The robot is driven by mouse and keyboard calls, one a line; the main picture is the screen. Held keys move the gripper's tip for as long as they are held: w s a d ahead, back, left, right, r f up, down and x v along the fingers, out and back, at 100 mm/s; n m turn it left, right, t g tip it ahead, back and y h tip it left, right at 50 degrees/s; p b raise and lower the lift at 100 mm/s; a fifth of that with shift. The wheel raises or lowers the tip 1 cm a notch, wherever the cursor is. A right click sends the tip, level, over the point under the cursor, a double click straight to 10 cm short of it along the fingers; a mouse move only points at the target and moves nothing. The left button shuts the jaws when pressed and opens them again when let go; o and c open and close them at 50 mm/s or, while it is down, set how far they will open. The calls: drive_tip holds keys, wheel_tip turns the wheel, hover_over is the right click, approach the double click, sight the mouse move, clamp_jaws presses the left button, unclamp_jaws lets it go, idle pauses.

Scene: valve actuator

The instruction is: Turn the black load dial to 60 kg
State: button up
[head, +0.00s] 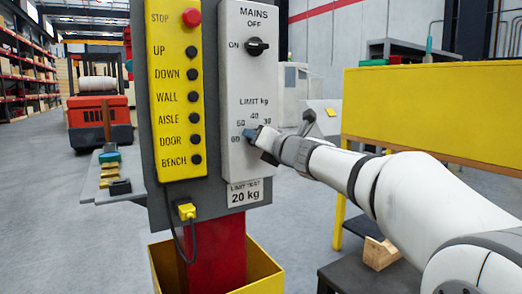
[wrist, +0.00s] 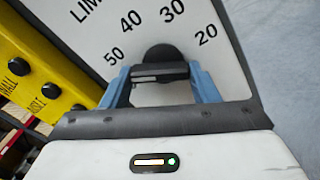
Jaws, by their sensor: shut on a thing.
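The black load dial (wrist: 160,52) sits on the light grey panel (head: 236,75) under the word LIMIT kg. In the wrist view my gripper (wrist: 160,73) is shut on the dial's grip bar, with one blue finger on each side. The bar lies roughly crosswise in that view, with a pale mark towards its left part. Numbers 50, 40, 30 and 20 show around the dial. In the head view my gripper (head: 256,136) covers the dial, and 60, 50, 40 and 30 show near it. I cannot tell which number the dial points to.
A black MAINS switch (head: 257,46) is above on the same panel. A yellow button box (head: 177,90) with a red stop button (head: 192,17) stands to the left. A yellow barrier (head: 440,110) is at the right.

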drive_tip(key=n+b, duration=0.1)
drive_tip(key=n, duration=0.1)
drive_tip(key=n+b, duration=0.1)
drive_tip(key=n, duration=0.1)
drive_tip(key=n+b, duration=0.1)
drive_tip(key=n, duration=0.1)
drive_tip(key=shift+f, duration=0.25)
drive_tip(key=shift+b, duration=0.35)
drive_tip(key=o, duration=1)
drive_tip(key=shift+r, duration=0.1)
drive_tip(key=shift+d, duration=0.1)
drive_tip(key=v, duration=0.7)
drive_tip(key=shift+s+d+p, duration=0.2)
drive_tip(key=shift+s+p, duration=0.05)
drive_tip(key=shift+p, duration=0.15)
